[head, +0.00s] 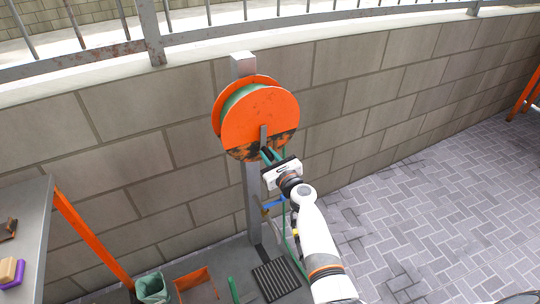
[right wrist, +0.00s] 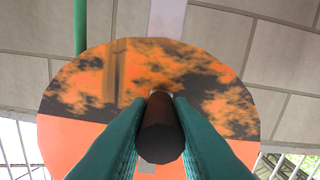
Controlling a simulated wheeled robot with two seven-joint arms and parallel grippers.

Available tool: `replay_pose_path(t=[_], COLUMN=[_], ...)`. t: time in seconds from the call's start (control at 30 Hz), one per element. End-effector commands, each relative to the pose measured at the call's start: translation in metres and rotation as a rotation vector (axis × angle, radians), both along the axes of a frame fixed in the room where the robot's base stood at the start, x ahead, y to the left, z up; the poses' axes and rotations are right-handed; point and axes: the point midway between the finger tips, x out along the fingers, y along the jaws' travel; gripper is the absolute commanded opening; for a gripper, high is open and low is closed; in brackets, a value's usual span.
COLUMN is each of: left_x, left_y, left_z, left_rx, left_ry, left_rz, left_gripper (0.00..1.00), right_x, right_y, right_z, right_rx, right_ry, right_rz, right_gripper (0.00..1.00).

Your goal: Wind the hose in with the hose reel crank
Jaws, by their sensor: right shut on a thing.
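The orange hose reel (head: 255,115) is mounted on a grey post (head: 252,205) against the wall, with green hose (head: 233,99) wound between its flanges. Its grey crank arm (head: 263,135) points down from the reel's centre. My right gripper (head: 268,157) is at the lower end of the crank. In the right wrist view its teal fingers are shut on the dark crank handle (right wrist: 161,135), in front of the orange and black reel face (right wrist: 90,100). A green hose length (head: 285,222) hangs below the reel, partly hidden by my arm. My left gripper is not in view.
A grey table with orange legs (head: 85,232) stands at the left. A bin with a green liner (head: 152,288), an orange crate (head: 196,286) and a dark grate (head: 275,279) are on the ground below. Paved floor at the right is open.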

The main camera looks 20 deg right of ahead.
Motion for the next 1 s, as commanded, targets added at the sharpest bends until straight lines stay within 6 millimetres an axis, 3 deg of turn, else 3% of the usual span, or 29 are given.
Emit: replay_pose_path(t=[0.23, 0.27, 0.4, 0.77, 1.0], left_x=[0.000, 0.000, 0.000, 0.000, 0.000], left_y=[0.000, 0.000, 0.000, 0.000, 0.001], left_z=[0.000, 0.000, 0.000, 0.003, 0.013], left_rx=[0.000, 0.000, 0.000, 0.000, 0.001], left_ry=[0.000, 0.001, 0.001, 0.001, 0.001], left_rz=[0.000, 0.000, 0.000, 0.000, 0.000], left_gripper=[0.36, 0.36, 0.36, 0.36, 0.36], right_x=[0.000, 0.000, 0.000, -0.007, -0.050], right_y=[0.001, 0.001, 0.001, -0.001, -0.007], right_z=[-0.001, -0.001, -0.001, 0.000, 0.000], right_rx=[0.000, 0.000, -0.001, -0.001, -0.002], right_ry=[0.002, 0.002, 0.001, 0.001, 0.003], right_rz=[0.002, 0.002, 0.002, 0.000, 0.000], right_gripper=[0.00, 0.23, 0.41, 0.41, 0.41])
